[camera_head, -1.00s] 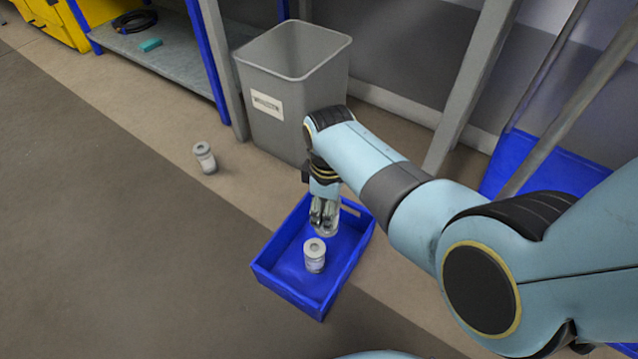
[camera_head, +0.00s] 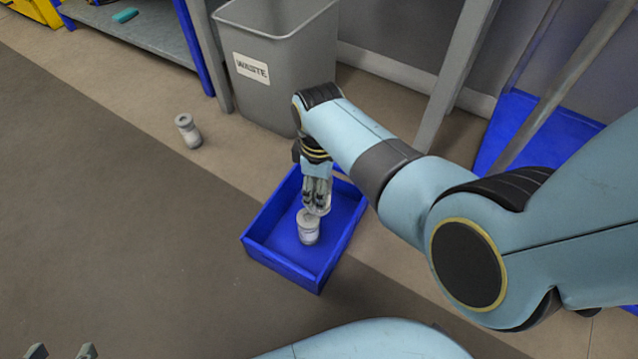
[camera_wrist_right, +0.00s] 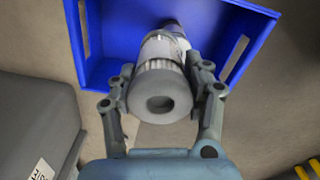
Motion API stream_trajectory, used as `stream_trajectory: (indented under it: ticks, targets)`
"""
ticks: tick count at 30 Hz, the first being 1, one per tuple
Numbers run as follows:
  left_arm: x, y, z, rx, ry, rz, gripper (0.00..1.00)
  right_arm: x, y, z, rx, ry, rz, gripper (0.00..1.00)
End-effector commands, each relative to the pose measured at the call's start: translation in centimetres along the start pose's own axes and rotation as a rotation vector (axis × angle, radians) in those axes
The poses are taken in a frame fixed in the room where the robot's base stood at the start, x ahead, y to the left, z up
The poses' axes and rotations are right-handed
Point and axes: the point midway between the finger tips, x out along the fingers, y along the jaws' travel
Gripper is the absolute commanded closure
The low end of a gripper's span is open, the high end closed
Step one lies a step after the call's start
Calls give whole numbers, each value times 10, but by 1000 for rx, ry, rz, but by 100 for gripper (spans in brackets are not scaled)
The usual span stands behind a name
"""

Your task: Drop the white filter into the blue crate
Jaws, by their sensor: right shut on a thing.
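The white filter (camera_wrist_right: 160,98), a pale cylinder with a grey ribbed end, is between the fingers of my right gripper (camera_wrist_right: 161,70) in the right wrist view. The blue crate (camera_wrist_right: 98,72) lies behind the filter in the right wrist view. My left gripper (camera_head: 62,352) is at the bottom left, fingertips apart and empty.
A grey waste bin (camera_head: 277,75) stands behind the crate. Another whitish canister (camera_head: 188,131) stands on the floor to the left. A shelf (camera_head: 148,33) is at the back left and a blue panel (camera_head: 535,135) at the right.

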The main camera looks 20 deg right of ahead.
Motion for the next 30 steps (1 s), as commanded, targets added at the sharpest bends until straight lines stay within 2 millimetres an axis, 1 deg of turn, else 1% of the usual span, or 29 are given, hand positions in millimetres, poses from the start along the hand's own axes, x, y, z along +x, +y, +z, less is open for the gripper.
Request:
stream_trajectory:
  ticks: [10,11,15,17,30]
  targets:
    - [0,0,0,1,20,0,60,1,0,0,0,1,1,82]
    - [0,0,0,1,20,0,60,1,0,0,0,1,1,47]
    - [0,0,0,1,20,0,60,1,0,0,0,1,0,29]
    - [0,0,0,1,20,0,60,1,0,0,0,1,0,23]
    - [0,0,1,1,17,0,60,1,0,0,0,0,0,23]
